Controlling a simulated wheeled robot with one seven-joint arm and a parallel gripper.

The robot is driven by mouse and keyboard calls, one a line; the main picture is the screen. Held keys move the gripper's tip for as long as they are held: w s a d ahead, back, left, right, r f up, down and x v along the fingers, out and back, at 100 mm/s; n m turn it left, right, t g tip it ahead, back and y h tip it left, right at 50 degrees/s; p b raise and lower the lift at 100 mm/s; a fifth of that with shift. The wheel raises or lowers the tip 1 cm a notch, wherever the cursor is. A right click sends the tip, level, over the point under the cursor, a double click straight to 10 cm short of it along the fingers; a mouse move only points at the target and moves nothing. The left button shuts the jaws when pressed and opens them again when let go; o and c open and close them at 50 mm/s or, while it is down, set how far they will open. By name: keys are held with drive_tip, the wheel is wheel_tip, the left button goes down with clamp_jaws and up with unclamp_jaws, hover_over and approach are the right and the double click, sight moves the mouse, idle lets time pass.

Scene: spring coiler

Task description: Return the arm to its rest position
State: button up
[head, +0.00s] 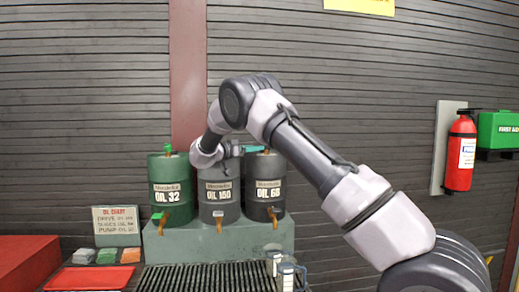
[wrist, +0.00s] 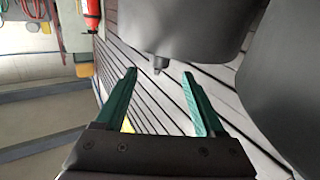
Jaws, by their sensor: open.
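My arm reaches up and across the head view, bent at the elbow, with its wrist in front of the drums. My gripper (head: 252,149) shows there as a small teal end pointing right, near the top of the OIL 68 drum (head: 265,188); I cannot tell whether it touches. In the wrist view my gripper (wrist: 159,73) has two green fingers spread apart, with nothing held between them. Large dark grey rounded shapes (wrist: 195,25) fill the upper right there, close to the right finger; I cannot tell what they are.
The OIL 150 drum (head: 218,196) and OIL 32 drum (head: 170,190) stand on a green-grey bench (head: 160,245). A slatted grate (head: 205,277) lies in front. A red tray (head: 90,278) is at left. A fire extinguisher (head: 460,152) and green first-aid box (head: 497,130) hang at right.

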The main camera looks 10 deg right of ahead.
drive_tip(key=shift+s+a, duration=0.1)
drive_tip(key=w+d+r+t+y, duration=0.1)
drive_tip(key=d+r+t+y, duration=0.35)
drive_tip(key=d+r, duration=0.55)
drive_tip(key=s+r+n+t+y, duration=0.2)
drive_tip(key=s+r+n+y, duration=0.1)
drive_tip(key=s+r+y, duration=0.6)
drive_tip(key=s+f+n+g+y, duration=0.3)
drive_tip(key=s+n+g+y, duration=0.15)
drive_tip(key=s, duration=1.45)
drive_tip(key=s+f+g, duration=0.1)
drive_tip(key=s+f, duration=0.3)
drive_tip(key=s, duration=0.3)
drive_tip(key=s+d+f+g, duration=0.1)
drive_tip(key=s+f+g, duration=0.1)
drive_tip(key=s+f, duration=0.2)
drive_tip(key=s+d+f+g+h, duration=0.1)
drive_tip(key=s+f, duration=0.3)
drive_tip(key=s, duration=0.5)
drive_tip(key=shift+s+d+m+g, duration=0.25)
drive_tip(key=shift+s+m+g, duration=0.15)
drive_tip(key=shift+m, duration=0.05)
